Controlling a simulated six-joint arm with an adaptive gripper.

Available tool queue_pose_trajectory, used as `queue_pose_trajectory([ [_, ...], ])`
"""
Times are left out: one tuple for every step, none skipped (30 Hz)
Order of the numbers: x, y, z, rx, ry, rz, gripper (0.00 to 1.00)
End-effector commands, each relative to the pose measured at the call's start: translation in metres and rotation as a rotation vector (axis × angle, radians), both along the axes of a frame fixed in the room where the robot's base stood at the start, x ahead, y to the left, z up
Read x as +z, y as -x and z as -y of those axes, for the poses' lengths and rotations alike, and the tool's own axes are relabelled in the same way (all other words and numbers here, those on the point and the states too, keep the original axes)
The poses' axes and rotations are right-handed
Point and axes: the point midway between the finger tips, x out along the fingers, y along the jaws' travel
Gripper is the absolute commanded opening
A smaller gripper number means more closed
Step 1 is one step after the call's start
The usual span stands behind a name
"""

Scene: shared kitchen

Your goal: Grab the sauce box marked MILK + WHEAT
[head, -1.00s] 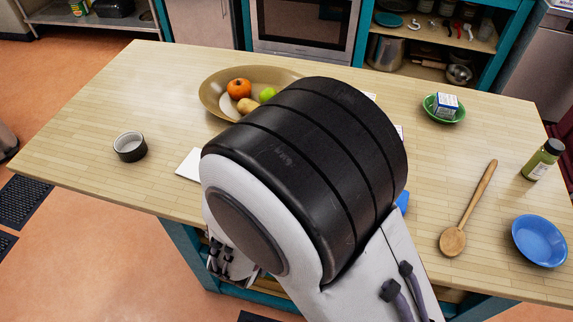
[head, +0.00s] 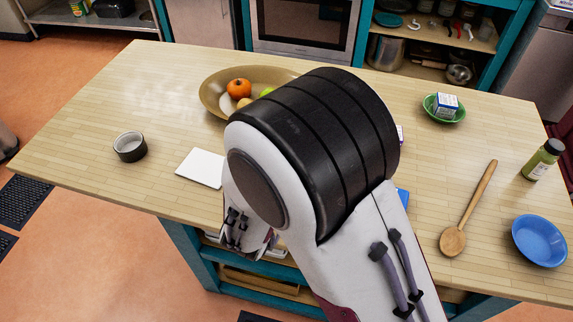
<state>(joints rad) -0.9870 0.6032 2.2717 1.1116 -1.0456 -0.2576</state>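No box with a readable MILK + WHEAT mark shows in the head view. A small blue and white box (head: 446,102) sits in a green bowl (head: 441,116) at the back right of the table; its print is too small to read. A blue thing (head: 403,197) and a white and purple edge (head: 400,133) peek out to the right of my arm, mostly hidden by it.
The wooden table (head: 95,120) holds a fruit platter (head: 212,98), a dark ramekin (head: 129,147), a white card (head: 200,168), a wooden spoon (head: 454,240), a blue bowl (head: 540,241) and a green jar (head: 542,160). The table's left part is mostly bare.

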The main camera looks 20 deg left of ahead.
Motion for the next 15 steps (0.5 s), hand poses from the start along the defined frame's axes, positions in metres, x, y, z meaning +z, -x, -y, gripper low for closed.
queue_pose_trajectory([
  [0.0000, 0.0001, 0.0000, 0.000, 0.000, 0.000, 0.60],
  [0.0000, 0.0001, 0.0000, 0.000, 0.000, 0.000, 0.60],
  [0.0000, 0.0002, 0.0001, 0.000, 0.000, 0.000, 0.60],
  [0.0000, 0.0002, 0.0001, 0.000, 0.000, 0.000, 0.60],
  [0.0001, 0.0002, 0.0001, 0.000, 0.000, 0.000, 0.60],
  [0.0000, 0.0002, 0.0001, 0.000, 0.000, 0.000, 0.60],
  [0.0001, 0.0002, 0.0001, 0.000, 0.000, 0.000, 0.60],
  [0.0001, 0.0002, 0.0001, 0.000, 0.000, 0.000, 0.58],
  [0.0000, 0.0002, 0.0001, 0.000, 0.000, 0.000, 0.47],
  [0.0001, 0.0002, 0.0001, 0.000, 0.000, 0.000, 0.40],
  [0.0000, 0.0003, 0.0001, 0.000, 0.000, 0.000, 0.32],
  [0.0000, 0.0003, 0.0001, 0.000, 0.000, 0.000, 0.21],
  [0.0000, 0.0003, 0.0001, 0.000, 0.000, 0.000, 0.15],
  [0.0000, 0.0003, 0.0001, 0.000, 0.000, 0.000, 0.15],
  [0.0000, 0.0003, 0.0001, 0.000, 0.000, 0.000, 0.15],
])
